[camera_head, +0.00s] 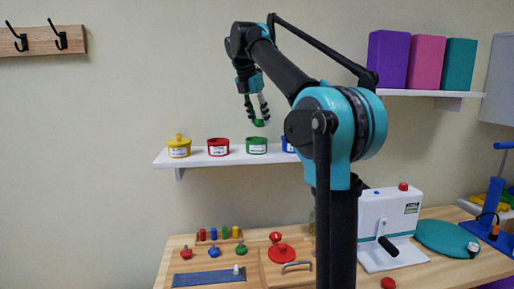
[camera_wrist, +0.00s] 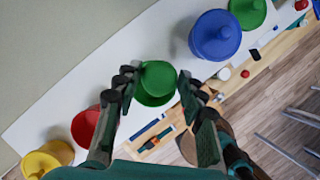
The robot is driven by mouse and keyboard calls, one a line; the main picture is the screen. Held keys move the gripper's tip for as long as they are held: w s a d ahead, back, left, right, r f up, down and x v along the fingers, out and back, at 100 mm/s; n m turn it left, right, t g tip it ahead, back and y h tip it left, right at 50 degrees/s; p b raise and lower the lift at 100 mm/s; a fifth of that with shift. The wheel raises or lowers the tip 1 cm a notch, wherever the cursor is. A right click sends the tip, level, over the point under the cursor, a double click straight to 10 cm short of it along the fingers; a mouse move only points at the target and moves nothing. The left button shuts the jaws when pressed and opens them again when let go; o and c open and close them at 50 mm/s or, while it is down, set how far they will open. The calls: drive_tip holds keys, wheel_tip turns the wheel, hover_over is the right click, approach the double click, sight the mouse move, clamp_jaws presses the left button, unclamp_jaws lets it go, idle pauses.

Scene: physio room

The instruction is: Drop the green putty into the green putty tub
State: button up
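My gripper (camera_head: 259,119) hangs over the white wall shelf, pointing down. Its fingers are closed around the green putty (camera_head: 260,123), which sits at the fingertips. In the wrist view the putty (camera_wrist: 158,74) shows between the two fingertips (camera_wrist: 158,80). The green putty tub (camera_head: 257,146) stands upright on the shelf below, with a clear gap between it and the putty. In the wrist view the tub (camera_wrist: 149,99) is mostly hidden behind the putty, directly below it.
On the shelf (camera_head: 203,160), a red tub (camera_head: 218,147) and yellow tub (camera_head: 179,149) stand left of the green one. A blue tub (camera_wrist: 215,36) and another green item (camera_wrist: 248,11) stand right. A wooden table (camera_head: 210,262) with therapy items lies below.

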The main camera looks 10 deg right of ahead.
drive_tip(key=o, duration=0.4)
drive_tip(key=v, duration=1.2)
